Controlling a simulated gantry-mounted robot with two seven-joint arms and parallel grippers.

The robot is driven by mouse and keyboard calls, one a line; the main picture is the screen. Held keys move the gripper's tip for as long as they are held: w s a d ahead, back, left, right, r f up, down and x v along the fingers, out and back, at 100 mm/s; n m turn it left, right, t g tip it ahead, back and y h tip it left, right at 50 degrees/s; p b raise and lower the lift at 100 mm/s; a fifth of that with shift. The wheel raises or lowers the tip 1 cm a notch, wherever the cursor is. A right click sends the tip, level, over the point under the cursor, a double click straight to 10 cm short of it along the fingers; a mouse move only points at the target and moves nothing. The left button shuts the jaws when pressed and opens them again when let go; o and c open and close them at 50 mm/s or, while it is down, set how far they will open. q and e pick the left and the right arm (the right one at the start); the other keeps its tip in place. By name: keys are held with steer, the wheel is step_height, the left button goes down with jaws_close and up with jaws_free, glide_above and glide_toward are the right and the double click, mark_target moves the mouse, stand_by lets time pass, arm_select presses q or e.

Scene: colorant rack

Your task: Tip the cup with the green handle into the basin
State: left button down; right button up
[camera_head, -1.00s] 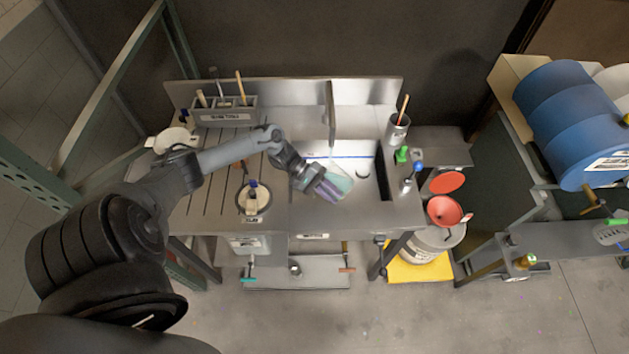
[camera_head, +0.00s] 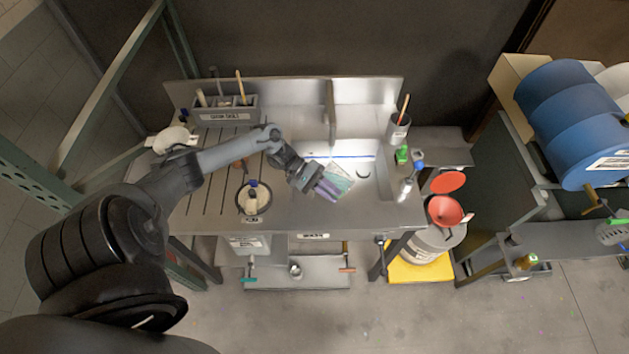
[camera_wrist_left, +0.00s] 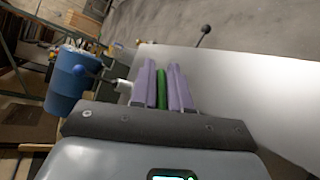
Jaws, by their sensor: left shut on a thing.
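My left gripper (camera_head: 326,188), with purple fingers, is over the left part of the steel basin (camera_head: 374,186). Its fingers are shut on the green handle, which shows as a green strip (camera_wrist_left: 161,90) between them in the left wrist view. A pale teal, cup-like shape (camera_head: 342,176) shows just beyond the fingertips in the head view and looks tilted over the basin. Its mouth and contents are too small to make out. Part of the basin is hidden behind the gripper and cup. My right gripper is not in view.
A grey tool holder (camera_head: 225,113) stands at the back left. A round container with a brush (camera_head: 254,197) sits on the ribbed drainboard. A brush cup (camera_head: 397,130) and small bottles (camera_head: 403,155) line the basin's right side. A red funnel (camera_head: 444,210) is farther right.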

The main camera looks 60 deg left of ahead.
arm_select(q)
steer(key=shift+a+r, duration=0.1)
steer(key=shift+s+a+h+b, duration=0.1)
steer(key=shift+a+h+b, duration=0.15)
steer(key=shift+b, duration=0.45)
steer(key=shift+s+a+t+b, duration=0.1)
steer(key=shift+a+t+b, duration=0.05)
steer(key=shift+t+b, duration=0.2)
steer(key=shift+a+f+h+b, duration=0.1)
steer(key=shift+f+h+b, duration=0.1)
steer(key=shift+h+b, duration=0.1)
steer(key=shift+s+a+b, duration=0.15)
steer(key=shift+a+b, duration=0.05)
steer(key=shift+b, duration=0.1)
stand_by(0.4)
steer(key=shift+s+a+h+b, duration=0.1)
steer(key=shift+a+h+b, duration=0.15)
steer(key=shift+b, duration=0.2)
steer(key=shift+s+a+r+t+h+b, duration=0.1)
steer(key=shift+a+t+h+b, duration=0.15)
steer(key=shift+b, duration=0.35)
